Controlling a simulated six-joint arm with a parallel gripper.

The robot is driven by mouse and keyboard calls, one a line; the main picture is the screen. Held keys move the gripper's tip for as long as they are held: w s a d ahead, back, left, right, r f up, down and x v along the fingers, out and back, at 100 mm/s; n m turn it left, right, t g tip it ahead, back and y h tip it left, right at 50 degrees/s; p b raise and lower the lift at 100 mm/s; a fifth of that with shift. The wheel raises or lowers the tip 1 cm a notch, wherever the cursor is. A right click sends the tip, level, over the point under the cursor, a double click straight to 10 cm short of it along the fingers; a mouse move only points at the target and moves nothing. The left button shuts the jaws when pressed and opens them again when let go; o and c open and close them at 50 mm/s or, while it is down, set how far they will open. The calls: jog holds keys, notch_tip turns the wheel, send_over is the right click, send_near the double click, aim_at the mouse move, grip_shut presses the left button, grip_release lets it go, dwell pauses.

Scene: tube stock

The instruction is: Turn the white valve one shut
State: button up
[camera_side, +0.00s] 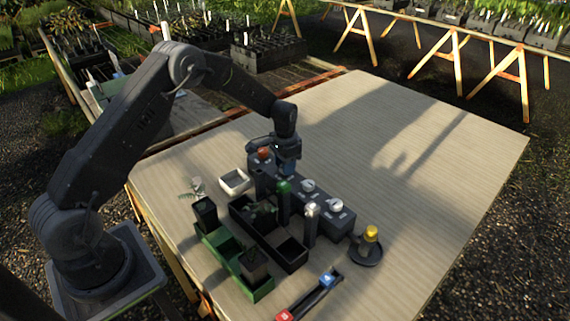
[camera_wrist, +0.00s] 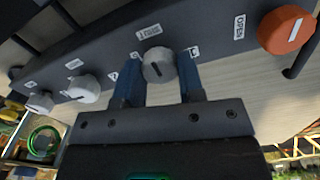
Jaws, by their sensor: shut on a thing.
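The valve box (camera_side: 324,213) is a long dark block on the table with a row of knobs. A pale grey-white valve knob (camera_wrist: 158,66) with a dark pointer line sits between the blue fingers of my gripper (camera_wrist: 159,88). The fingers are shut on its sides. The pointer runs nearly up and down in the wrist view. My gripper (camera_side: 287,168) points down over the box in the side view and hides that knob. Two other white knobs (camera_wrist: 83,88) and (camera_wrist: 40,102) stand in the row, and an orange knob (camera_wrist: 287,30) is at the other end.
A green-topped post (camera_side: 284,190) and a white-topped post (camera_side: 311,210) stand close before the box. Dark planters (camera_side: 291,251), green trays (camera_side: 257,290) and a white tray (camera_side: 234,181) are nearby. A yellow-topped piece stands on a black dish (camera_side: 366,258). The table's right side is clear.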

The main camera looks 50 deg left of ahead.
dwell(0.3)
jog(key=o, duration=0.9)
notch_tip(320, 180, up, 14)
jog(key=shift+f, duration=0.1)
jog(key=s+d+r+n+t, duration=0.1)
jog(key=s+d+r, duration=0.2)
jog(key=s+r, duration=0.4)
jog(key=s+d+r+t, duration=0.2)
jog(key=s+d+r, duration=0.2)
jog(key=s+r, duration=0.35)
jog(key=s+d+t, duration=0.1)
jog(key=s, duration=0.5)
jog(key=s+d+n, duration=0.1)
jog(key=s, duration=0.5)
jog(key=s+d+t, duration=0.1)
jog(key=s+d, duration=0.1)
jog(key=s, duration=0.3)
jog(key=shift+s+f+t, duration=0.3)
jog(key=shift+s+f, duration=0.1)
